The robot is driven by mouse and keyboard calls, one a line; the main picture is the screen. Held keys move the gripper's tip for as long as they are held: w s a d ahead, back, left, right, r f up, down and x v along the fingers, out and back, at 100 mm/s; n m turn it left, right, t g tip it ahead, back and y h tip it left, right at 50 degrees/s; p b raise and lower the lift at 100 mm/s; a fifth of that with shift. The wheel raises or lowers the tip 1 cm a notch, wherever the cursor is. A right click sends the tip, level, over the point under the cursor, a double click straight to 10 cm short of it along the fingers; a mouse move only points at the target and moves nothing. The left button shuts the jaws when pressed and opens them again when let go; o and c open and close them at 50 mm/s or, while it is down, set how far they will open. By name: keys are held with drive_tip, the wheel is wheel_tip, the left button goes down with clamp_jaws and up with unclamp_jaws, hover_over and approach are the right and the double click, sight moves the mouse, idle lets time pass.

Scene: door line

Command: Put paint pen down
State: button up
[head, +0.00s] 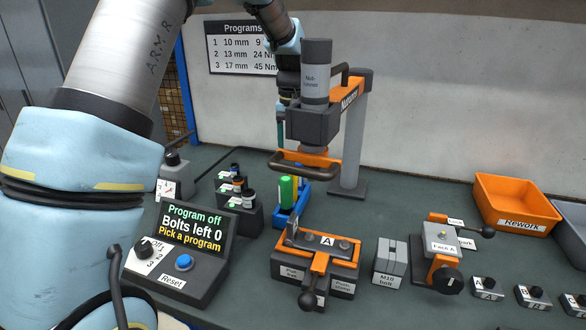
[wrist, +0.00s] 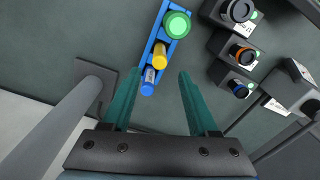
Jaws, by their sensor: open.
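A narrow blue rack (head: 303,200) stands on the bench in the middle of the head view, with a tall green pen (head: 287,190) upright in it. In the wrist view, the rack (wrist: 152,38) holds the green pen (wrist: 177,25), a yellow pen (wrist: 160,55) and a blue one (wrist: 148,80) in a row. I cannot tell which is the paint pen. My gripper (wrist: 160,74) is open and empty, pointing down, with the blue pen's end showing between its fingers. In the head view, only one teal finger (head: 281,128) shows clearly, well above the rack; the nut runner hides the rest.
The nut runner (head: 315,90) hangs from its stand just right of my gripper. Dark socket holders (head: 240,205) stand left of the rack. A fixture marked A (head: 326,241) sits in front.

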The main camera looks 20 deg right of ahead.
drive_tip(key=shift+r, duration=0.65)
drive_tip(key=shift+a, duration=0.25)
drive_tip(key=s+a+n, duration=0.2)
drive_tip(key=a, duration=1.6)
drive_tip(key=s+a+f+n+t, duration=0.1)
drive_tip(key=s+a+f, duration=0.2)
drive_tip(key=s+a, duration=0.8)
drive_tip(key=a, duration=0.3)
drive_tip(key=shift+a+f+t, duration=0.3)
drive_tip(key=shift+a, duration=0.1)
